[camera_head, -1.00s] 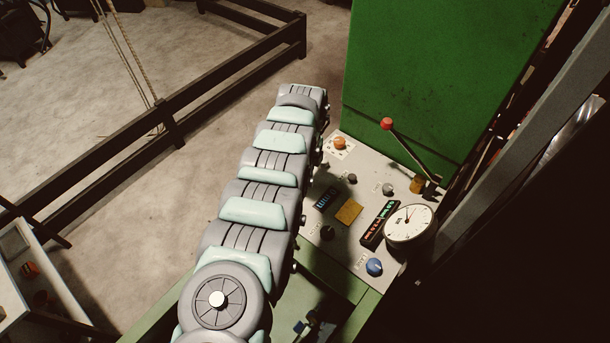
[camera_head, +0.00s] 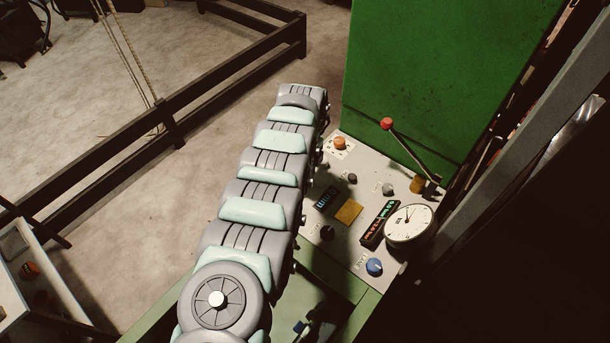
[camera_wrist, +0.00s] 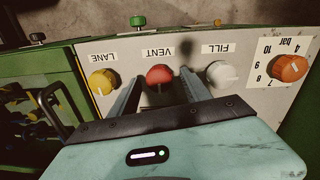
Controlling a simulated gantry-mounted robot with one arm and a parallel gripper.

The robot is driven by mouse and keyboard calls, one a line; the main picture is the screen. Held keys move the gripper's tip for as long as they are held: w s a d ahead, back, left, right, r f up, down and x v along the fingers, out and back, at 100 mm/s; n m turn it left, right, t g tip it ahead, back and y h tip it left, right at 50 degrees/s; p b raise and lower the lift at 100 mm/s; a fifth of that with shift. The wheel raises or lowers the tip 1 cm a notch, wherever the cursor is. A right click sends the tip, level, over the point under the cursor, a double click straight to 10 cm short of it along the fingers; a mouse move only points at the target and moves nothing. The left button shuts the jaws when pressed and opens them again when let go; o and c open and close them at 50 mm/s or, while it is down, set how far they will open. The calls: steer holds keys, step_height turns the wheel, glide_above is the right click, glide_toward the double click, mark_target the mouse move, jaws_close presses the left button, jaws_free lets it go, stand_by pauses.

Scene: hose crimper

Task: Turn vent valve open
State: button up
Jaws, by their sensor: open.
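The vent valve is a round red knob (camera_wrist: 159,75) under the upside-down label VENT (camera_wrist: 159,52), on a pale panel in the wrist view. My gripper (camera_wrist: 162,77) is open, with one dark finger on each side of the red knob. I cannot tell whether the fingers touch it. The knob's pointer is hard to make out. In the head view my arm reaches across the machine, and neither my gripper nor the red knob can be made out there.
A yellow LANE knob (camera_wrist: 102,82) and a white FILL knob (camera_wrist: 221,74) flank the red knob closely. An orange bar dial (camera_wrist: 289,68) is farther right. The head view shows a control panel with a gauge (camera_head: 409,224), a red-tipped lever (camera_head: 387,124) and a green cabinet (camera_head: 440,70).

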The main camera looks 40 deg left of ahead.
step_height(320, 180, up, 11)
steer(key=shift+w, duration=0.25)
stand_by(0.3)
stand_by(0.5)
